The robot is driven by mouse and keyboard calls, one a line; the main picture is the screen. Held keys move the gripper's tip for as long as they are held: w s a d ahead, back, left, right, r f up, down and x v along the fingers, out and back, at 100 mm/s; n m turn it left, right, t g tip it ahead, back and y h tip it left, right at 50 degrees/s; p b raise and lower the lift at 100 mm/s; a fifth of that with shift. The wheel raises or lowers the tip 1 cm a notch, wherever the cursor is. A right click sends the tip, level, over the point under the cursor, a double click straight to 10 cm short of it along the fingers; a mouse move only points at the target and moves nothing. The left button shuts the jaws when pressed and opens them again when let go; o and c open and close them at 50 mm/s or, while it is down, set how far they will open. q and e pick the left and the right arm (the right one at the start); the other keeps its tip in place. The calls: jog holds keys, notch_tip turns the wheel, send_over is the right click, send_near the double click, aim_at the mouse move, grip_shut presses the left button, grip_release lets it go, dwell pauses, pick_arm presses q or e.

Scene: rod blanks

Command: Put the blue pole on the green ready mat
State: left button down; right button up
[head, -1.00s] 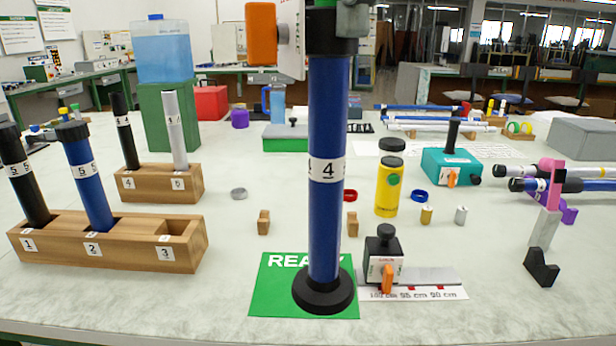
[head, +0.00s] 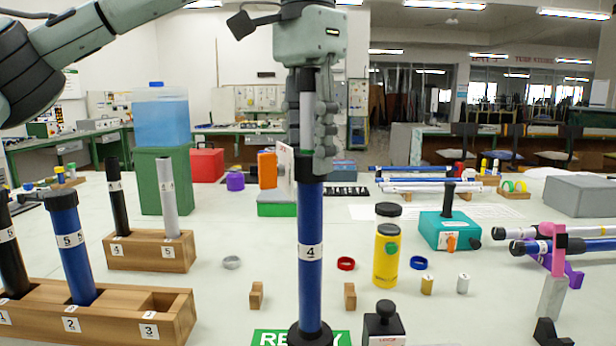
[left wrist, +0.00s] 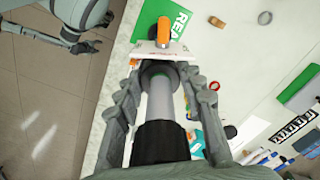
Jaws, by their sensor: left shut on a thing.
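The blue pole (head: 311,215), with a white label 4, stands upright in the head view. My left gripper (head: 313,150) is shut on its upper part, above the black collar. The black foot (head: 310,337) overlaps the green READY mat (head: 268,338), whose lower part is cut off by the frame edge. I cannot tell whether the foot touches the mat. In the left wrist view the grey shaft runs between my left fingers (left wrist: 165,85), and part of the green mat (left wrist: 165,15) shows beyond. What looks like my right gripper (left wrist: 82,45) is at upper left; its fingers are unclear.
A wooden rack (head: 100,325) with a black and another blue pole stands at left, a smaller rack (head: 150,252) behind it. A black-knobbed block (head: 384,325) stands just right of the mat. Small wooden blocks (head: 256,295) and a yellow bottle (head: 387,255) are behind.

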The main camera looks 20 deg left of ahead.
aim_at(308, 78)
pick_arm(q)
jog(key=shift+f, duration=2.05)
jog(key=c, duration=1)
grip_release()
notch_tip(308, 78, up, 12)
jog(key=shift+r, duration=0.1)
